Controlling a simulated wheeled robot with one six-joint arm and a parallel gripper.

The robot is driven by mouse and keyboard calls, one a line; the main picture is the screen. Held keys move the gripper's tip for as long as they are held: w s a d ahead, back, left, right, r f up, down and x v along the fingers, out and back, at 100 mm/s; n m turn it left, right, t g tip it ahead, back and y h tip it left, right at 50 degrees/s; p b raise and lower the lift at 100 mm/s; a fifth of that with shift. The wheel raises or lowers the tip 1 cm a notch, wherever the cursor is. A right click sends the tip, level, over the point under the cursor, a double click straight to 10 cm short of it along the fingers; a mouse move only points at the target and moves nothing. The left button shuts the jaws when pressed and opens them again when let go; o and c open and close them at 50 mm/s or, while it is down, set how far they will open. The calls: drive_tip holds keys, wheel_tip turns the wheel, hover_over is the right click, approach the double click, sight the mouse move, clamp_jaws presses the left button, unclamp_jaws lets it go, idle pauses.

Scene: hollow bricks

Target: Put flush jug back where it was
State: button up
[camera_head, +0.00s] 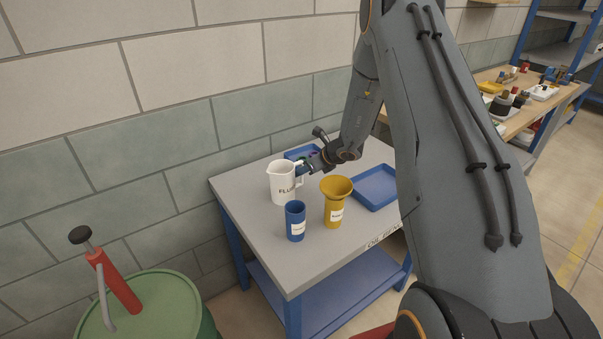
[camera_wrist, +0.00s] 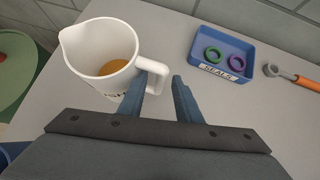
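The white flush jug (camera_head: 283,184) stands upright at the wall-side left of the grey table. In the wrist view the jug (camera_wrist: 98,45) holds some amber liquid, and its handle points towards my gripper. My gripper (camera_wrist: 161,80) is open at the handle (camera_wrist: 157,72). The left finger appears in or over the handle loop, the right finger stands clear to the right, and the handle's outer bar shows between them. In the head view my gripper (camera_head: 307,168) is just right of the jug, with its fingers partly hidden by the handle.
A blue cup (camera_head: 295,221) and a yellow funnel-topped container (camera_head: 336,203) stand in front of the jug. A blue seals tray (camera_wrist: 221,50) with two rings and an orange-handled tool (camera_wrist: 296,77) lie right of it. An empty blue tray (camera_head: 376,188) is farther right. The front-left tabletop is clear.

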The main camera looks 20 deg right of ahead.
drive_tip(key=b+v, duration=0.3)
drive_tip(key=v, duration=0.7)
drive_tip(key=s+a+r+n+g, duration=0.2)
drive_tip(key=s+a+n, duration=0.3)
drive_tip(key=s+n, duration=0.3)
drive_tip(key=s+a+r+n+g, duration=0.2)
drive_tip(key=s+a+n+g, duration=0.1)
drive_tip(key=s+a+n, duration=0.5)
drive_tip(key=s+d+r+n+h, duration=0.1)
drive_tip(key=s+n+h, duration=0.1)
drive_tip(key=s+n, duration=0.5)
drive_tip(key=s+d+r+n+h, duration=0.1)
drive_tip(key=s+r+n+h, duration=0.1)
drive_tip(key=s+n, duration=0.5)
drive_tip(key=shift+d+g, duration=0.25)
drive_tip(key=shift+g, duration=0.15)
drive_tip(key=shift+f, duration=0.15)
